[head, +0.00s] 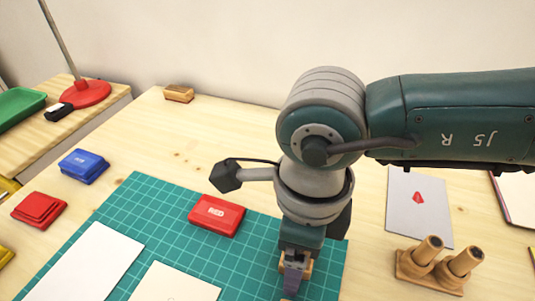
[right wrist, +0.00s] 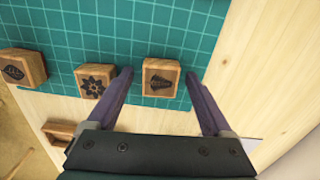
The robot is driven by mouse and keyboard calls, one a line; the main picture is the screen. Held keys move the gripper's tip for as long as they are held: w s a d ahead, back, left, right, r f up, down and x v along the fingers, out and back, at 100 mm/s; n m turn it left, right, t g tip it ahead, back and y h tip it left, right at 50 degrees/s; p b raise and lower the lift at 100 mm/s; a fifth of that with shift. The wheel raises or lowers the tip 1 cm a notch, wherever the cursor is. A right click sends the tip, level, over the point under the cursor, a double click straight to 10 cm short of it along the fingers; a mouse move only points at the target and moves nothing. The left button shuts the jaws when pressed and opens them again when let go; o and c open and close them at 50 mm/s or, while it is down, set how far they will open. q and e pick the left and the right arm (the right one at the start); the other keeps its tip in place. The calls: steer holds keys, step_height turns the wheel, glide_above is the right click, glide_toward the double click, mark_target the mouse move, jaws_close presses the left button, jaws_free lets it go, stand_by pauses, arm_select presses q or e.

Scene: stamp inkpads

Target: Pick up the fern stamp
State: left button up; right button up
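In the right wrist view, three wooden block stamps stand in a row. A stamp with a dark fan-like mark (right wrist: 161,78) lies between the fingers of my right gripper (right wrist: 159,74), which is open with a gap on both sides of the block. A flower-marked stamp (right wrist: 95,80) is just left of the left finger. A stamp with a leaf-like mark (right wrist: 22,68) is at the far left. The marks are small, so I cannot tell surely which is the fern. In the head view my right gripper (head: 293,284) points down over the mat and mostly hides the stamps. My left gripper is not in view.
The green cutting mat (head: 157,196) holds a red inkpad (head: 216,215) and white paper (head: 88,262). A wooden holder (head: 440,266) with two upright pegs stands at right, near a grey card (head: 420,205). Blue (head: 83,166) and red (head: 39,209) pads are at left.

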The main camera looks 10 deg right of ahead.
jaws_close()
stand_by(0.5)
steer(key=shift+r, duration=0.1)
step_height(320, 180, up, 20)
steer(key=p, duration=0.2)
steer(key=shift+p, duration=0.4)
steer(key=c, duration=0.5)
jaws_free()
steer(key=c, duration=0.6)
steer(key=shift+f, duration=0.2)
